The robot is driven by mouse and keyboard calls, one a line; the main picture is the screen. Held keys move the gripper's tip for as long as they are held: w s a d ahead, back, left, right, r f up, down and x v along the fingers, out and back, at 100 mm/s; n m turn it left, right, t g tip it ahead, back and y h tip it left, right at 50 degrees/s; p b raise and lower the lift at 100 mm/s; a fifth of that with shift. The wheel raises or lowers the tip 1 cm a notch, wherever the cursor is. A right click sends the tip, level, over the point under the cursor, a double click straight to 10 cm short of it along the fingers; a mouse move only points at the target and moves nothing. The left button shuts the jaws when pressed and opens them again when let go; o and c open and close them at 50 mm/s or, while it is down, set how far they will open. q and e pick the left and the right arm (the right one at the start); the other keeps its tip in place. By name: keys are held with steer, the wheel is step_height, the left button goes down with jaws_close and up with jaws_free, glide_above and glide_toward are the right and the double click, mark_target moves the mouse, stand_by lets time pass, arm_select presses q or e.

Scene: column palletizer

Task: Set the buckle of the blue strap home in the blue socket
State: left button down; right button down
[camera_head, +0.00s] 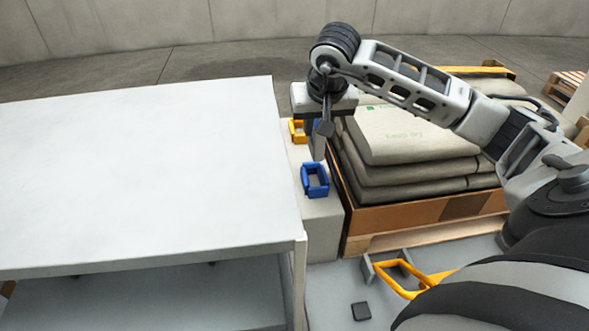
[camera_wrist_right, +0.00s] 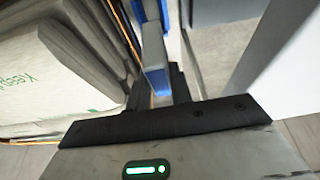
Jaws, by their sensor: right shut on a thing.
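The blue socket (camera_head: 315,180), an open rectangular blue frame, sits on the pale ledge (camera_head: 322,228) between the white table and the sack pallet. My right gripper (camera_head: 322,128) is above the ledge, a little behind the socket in the head view. In the right wrist view, my right gripper (camera_wrist_right: 165,92) is shut on a blue-grey piece, which I take for the buckle of the blue strap (camera_wrist_right: 156,78). A pale band runs up from it between blue edges. The gripper hides most of the buckle in the head view. My left gripper is not in view.
A yellow socket (camera_head: 297,131) sits farther back on the ledge. The white table (camera_head: 140,180) is bare. Stacked sacks (camera_head: 400,135) fill a brown tray (camera_head: 425,215) on a pallet close to the right of the ledge. A yellow handle (camera_head: 395,279) stands in front of the pallet.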

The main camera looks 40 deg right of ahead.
mark_target(321, 139)
steer(key=shift+w+d+f, duration=0.1)
steer(key=shift+w+d, duration=0.05)
steer(key=shift+w, duration=0.1)
step_height(321, 139, down, 5)
steer(key=shift+s+f, duration=0.1)
steer(key=shift+s, duration=0.05)
arm_select(q)
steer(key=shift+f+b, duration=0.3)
steer(key=shift+b, duration=0.1)
arm_select(e)
steer(key=shift+f, duration=2.05)
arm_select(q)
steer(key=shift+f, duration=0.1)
arm_select(e)
steer(key=c, duration=1.3)
jaws_free()
steer(key=shift+o, duration=0.2)
steer(key=shift+r, duration=0.1)
steer(key=p+v, duration=0.1)
steer(key=v, duration=1)
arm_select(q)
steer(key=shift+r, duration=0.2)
arm_select(e)
steer(key=shift+s+r, duration=0.15)
steer(key=shift+r, duration=0.25)
